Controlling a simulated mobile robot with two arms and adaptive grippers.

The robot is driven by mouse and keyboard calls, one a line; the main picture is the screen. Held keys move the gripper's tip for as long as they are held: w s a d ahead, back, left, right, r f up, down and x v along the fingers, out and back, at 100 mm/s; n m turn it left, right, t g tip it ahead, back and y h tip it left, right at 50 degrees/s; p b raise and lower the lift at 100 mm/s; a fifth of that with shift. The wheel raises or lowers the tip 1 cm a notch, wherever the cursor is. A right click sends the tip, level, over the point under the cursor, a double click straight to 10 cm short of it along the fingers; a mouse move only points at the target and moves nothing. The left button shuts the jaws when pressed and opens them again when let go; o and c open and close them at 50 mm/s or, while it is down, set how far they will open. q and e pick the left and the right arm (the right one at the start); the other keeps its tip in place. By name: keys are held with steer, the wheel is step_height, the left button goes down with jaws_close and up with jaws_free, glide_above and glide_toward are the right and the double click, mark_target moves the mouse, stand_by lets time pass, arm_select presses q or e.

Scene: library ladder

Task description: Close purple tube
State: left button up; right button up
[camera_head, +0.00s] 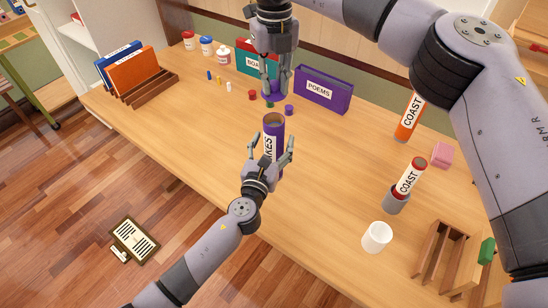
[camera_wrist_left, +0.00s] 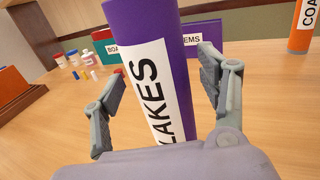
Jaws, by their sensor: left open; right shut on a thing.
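The purple tube (camera_head: 280,131), labelled with text ending in "AKES", stands on the table with its top end open. In the left wrist view the purple tube (camera_wrist_left: 150,30) rises between the fingers of my left gripper (camera_head: 271,148). This gripper is open, with one finger on each side of the tube and gaps showing. My right gripper (camera_head: 274,92) points down above and behind the tube, shut on a small purple thing (camera_head: 271,87) that looks like a cap; the fingers partly hide it.
Small red, green and purple pieces lie behind the tube. The purple POEMS box (camera_head: 323,89) and teal box (camera_head: 250,60) stand at the back. Two COAST tubes (camera_head: 409,118) (camera_head: 410,177), a white cup (camera_head: 377,237) and a wooden rack (camera_head: 437,250) are at right.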

arm_select(q)
steer(key=shift+w+d, duration=0.15)
steer(key=shift+w, duration=0.5)
steer(key=shift+c, duration=0.3)
jaws_close()
stand_by(0.3)
